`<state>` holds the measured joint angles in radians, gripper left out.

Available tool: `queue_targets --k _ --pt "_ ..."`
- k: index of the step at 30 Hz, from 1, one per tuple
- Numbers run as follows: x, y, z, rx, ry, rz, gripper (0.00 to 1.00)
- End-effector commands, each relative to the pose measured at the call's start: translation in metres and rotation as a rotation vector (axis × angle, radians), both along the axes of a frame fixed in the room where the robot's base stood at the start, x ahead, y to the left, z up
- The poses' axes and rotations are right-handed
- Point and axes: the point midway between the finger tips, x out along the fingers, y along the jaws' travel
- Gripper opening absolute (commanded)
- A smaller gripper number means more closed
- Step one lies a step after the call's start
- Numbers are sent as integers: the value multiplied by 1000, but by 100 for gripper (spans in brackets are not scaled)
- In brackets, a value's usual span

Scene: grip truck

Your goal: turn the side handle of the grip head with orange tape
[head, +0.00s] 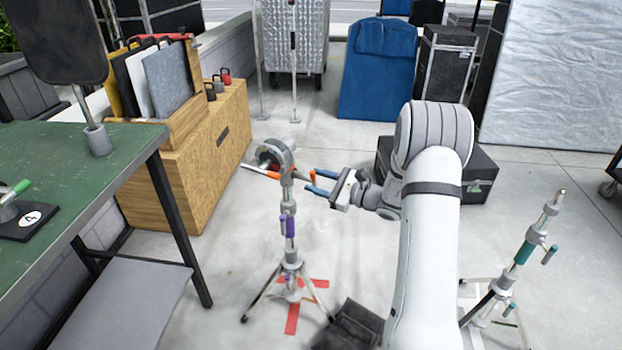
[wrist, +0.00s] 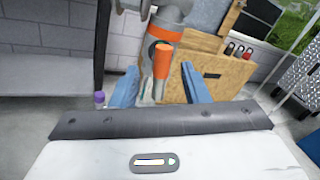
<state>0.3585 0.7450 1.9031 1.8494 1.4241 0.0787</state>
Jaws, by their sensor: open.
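The grey grip head (head: 277,155) with orange tape sits on top of a silver stand with a purple knob. Its side handle (head: 299,174), with an orange grip, points right toward my gripper (head: 310,181). My gripper is open, its blue fingers reaching left with the tips close to the handle's end. In the wrist view the orange handle (wrist: 162,62) appears between the two blue fingers, with visible gaps on both sides. The taped grip head (wrist: 166,30) shows behind it. I cannot tell whether the fingertips overlap the handle in depth.
The stand (head: 290,262) stands on a red tape cross, with a dark bag (head: 350,325) beside it. A wooden cabinet (head: 190,160) and a green table (head: 70,170) are at left. Another stand with teal parts (head: 525,250) is at right. A black case (head: 480,175) lies behind my arm.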

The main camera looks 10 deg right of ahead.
Motion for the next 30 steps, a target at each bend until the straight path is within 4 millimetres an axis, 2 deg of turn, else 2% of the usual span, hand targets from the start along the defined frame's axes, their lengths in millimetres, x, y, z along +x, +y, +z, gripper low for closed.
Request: queue_targets --k 1,6,13,25,28,30 --pt "-6 -9 2 1 2 -4 41" --pt "-23 -29 1 1 1 -2 41" --pt "-32 -39 0 0 1 1 41" --pt "-33 -38 2 -4 1 6 41" --pt "-41 -25 20 -42 -2 52 41" --pt "-54 -7 43 -100 -6 121 41"
